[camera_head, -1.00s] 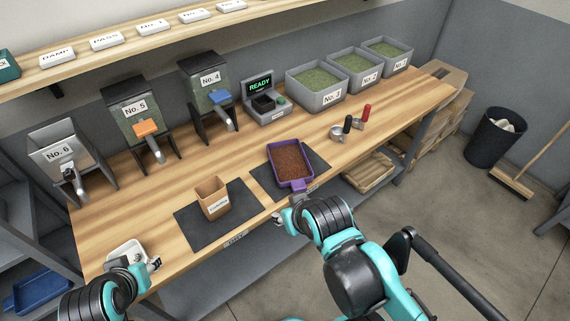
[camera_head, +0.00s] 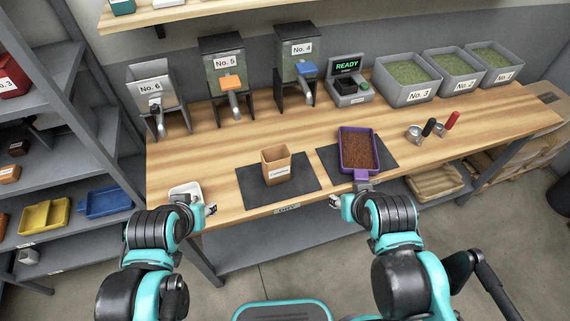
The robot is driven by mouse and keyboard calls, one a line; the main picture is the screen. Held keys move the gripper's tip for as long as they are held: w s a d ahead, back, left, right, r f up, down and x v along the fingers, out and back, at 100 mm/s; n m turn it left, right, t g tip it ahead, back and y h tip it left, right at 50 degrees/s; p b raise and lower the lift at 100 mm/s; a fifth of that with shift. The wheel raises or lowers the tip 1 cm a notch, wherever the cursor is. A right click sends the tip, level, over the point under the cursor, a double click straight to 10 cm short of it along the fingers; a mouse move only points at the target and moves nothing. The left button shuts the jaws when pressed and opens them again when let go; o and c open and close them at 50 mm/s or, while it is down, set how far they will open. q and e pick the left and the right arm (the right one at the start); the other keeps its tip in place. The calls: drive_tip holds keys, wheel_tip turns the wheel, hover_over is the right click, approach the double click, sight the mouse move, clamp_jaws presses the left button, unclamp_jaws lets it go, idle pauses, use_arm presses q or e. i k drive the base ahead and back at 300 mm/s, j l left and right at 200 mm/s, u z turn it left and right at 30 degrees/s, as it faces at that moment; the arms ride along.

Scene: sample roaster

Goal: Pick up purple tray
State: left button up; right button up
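The purple tray (camera_head: 343,159), filled with brown granules, lies on the right dark mat (camera_head: 398,158) near the table's front edge. Its short handle (camera_head: 363,179) points toward me. My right gripper (camera_head: 337,202) is just in front of the table edge, left of and below the handle, and apart from it. Its fingers look parted and nothing shows between them. My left gripper (camera_head: 211,210) is at the front left edge beside a small white dish (camera_head: 186,188). Its fingers look parted and empty.
A brown paper container (camera_head: 276,166) stands on the left dark mat (camera_head: 245,186). Two handled scoops (camera_head: 430,128) lie right of the tray. Hoppers, a READY scale (camera_head: 347,87) and grey bins (camera_head: 412,79) line the back. A shelf rack (camera_head: 60,150) stands left.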

sight(358, 154)
drive_tip(key=k+l+z, duration=0.1)
drive_tip(key=z, duration=0.25)
drive_tip(key=k+l+z, duration=0.1)
drive_tip(key=z, duration=0.3)
drive_tip(key=l, duration=0.1)
